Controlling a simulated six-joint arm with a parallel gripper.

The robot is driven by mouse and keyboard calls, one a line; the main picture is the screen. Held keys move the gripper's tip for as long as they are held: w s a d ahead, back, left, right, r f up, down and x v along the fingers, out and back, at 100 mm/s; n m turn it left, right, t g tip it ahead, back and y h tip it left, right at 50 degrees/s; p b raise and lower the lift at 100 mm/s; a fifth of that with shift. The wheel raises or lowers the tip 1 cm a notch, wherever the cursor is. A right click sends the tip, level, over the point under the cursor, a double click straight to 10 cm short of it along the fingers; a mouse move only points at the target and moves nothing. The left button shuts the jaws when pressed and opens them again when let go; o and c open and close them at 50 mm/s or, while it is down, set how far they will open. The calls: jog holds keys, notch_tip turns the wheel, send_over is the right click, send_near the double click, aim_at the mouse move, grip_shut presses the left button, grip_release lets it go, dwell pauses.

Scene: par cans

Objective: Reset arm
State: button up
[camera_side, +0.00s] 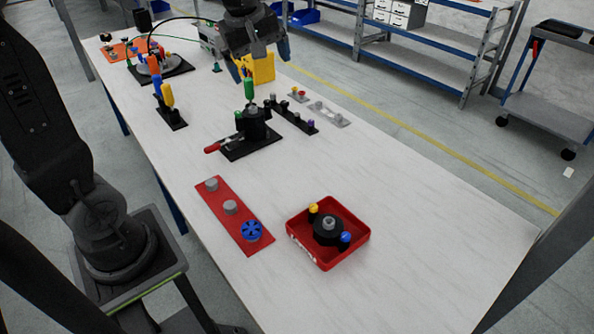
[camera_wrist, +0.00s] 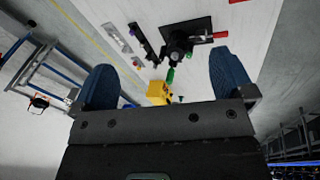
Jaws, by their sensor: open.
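My gripper (camera_side: 262,62) is raised above the far half of the white table (camera_side: 370,180), near the yellow bin (camera_side: 258,68). In the wrist view my gripper (camera_wrist: 163,88) shows two blue fingers spread wide with nothing between them. Below it stands a black clamp fixture (camera_side: 252,130) with a red-tipped lever and a green-handled tool (camera_side: 249,88) upright at its top. A red tray (camera_side: 328,255) at the near end holds a black round part (camera_side: 328,230) with a yellow and a blue knob beside it.
A red plate (camera_side: 226,205) with grey pegs and a blue wheel (camera_side: 251,230) lies left of the tray. Black and grey strips (camera_side: 293,116) with small parts lie right of the fixture. Screwdriver-like tools (camera_side: 165,95) stand in a holder. The table's right near area is clear.

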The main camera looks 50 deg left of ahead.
jog(key=s+d+f+m+t, duration=0.1)
jog(key=s+d+f+m, duration=0.1)
jog(key=s+d+m, duration=0.3)
jog(key=s+d+f+m+t, duration=0.1)
jog(key=s+d+m, duration=0.4)
jog(key=s+m, duration=0.5)
jog(key=shift+s+d+f+m+t+h, duration=0.15)
jog(key=shift+s+f+m+t+h, duration=0.2)
jog(key=shift+s, duration=0.35)
